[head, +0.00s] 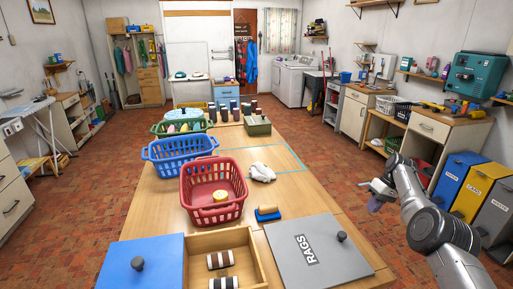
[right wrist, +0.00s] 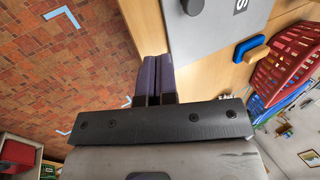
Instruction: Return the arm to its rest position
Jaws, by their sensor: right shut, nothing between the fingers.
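My right arm (head: 430,220) reaches in from the lower right of the head view. Its gripper (head: 374,205) hangs over the floor, to the right of the long wooden table (head: 155,205) and apart from it. In the right wrist view the two dark purple fingers (right wrist: 158,78) lie side by side, shut, with nothing between them. My left arm and gripper are not in view.
On the table are a red basket (head: 212,190) with a yellow item, a blue basket (head: 180,155), a blue-and-wood brush (head: 268,213), a white cloth (head: 262,172) and a grey RAGS lid (head: 318,252). Colored bins (head: 482,190) stand right of my arm.

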